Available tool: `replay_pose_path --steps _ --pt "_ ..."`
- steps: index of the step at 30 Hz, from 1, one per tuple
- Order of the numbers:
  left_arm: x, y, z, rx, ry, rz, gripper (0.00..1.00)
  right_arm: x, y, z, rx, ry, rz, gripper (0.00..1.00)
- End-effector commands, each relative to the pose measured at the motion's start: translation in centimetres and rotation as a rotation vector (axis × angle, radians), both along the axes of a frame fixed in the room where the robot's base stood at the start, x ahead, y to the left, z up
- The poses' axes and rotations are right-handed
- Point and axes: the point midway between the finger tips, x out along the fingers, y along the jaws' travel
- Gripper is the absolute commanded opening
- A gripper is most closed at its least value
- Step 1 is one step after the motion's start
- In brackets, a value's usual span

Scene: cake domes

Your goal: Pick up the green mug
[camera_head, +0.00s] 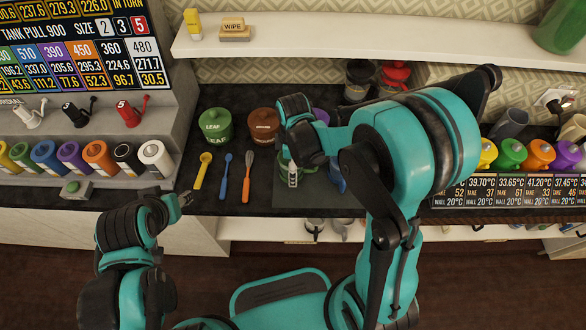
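The green mug (283,158) is on the dark mat in the middle of the counter. Only bits of its green side show, because my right gripper covers most of it. My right gripper (292,178) points down at the mug, with its fingertips over or against it. I cannot tell whether the fingers are closed on it. My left gripper (184,199) is at the counter's front edge on the left, apart from the mug. Its fingers are too small to read as open or shut.
A green canister (217,126) and a brown canister (264,125) stand behind. A yellow spoon (202,170), a blue spoon (225,176) and an orange-handled utensil (247,177) lie left of the mug. A blue item (337,178) and a purple item (321,116) are partly hidden by my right arm.

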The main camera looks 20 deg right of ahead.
Motion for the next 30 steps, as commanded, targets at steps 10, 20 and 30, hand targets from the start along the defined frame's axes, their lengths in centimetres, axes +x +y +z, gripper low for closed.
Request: replay_pose_path --steps 10,20,30 --pt "0.0 0.0 -0.6 0.0 0.0 0.0 0.4 0.1 0.0 -1.3 0.0 -0.001 -0.001 0.78" --pt "0.0 0.0 -0.6 0.0 0.0 0.0 0.4 0.1 0.0 -1.3 0.0 -0.001 -0.001 0.15" --pt "0.0 0.0 0.6 0.0 0.0 0.0 0.4 0.0 0.0 1.2 0.0 -0.001 -0.001 0.15"
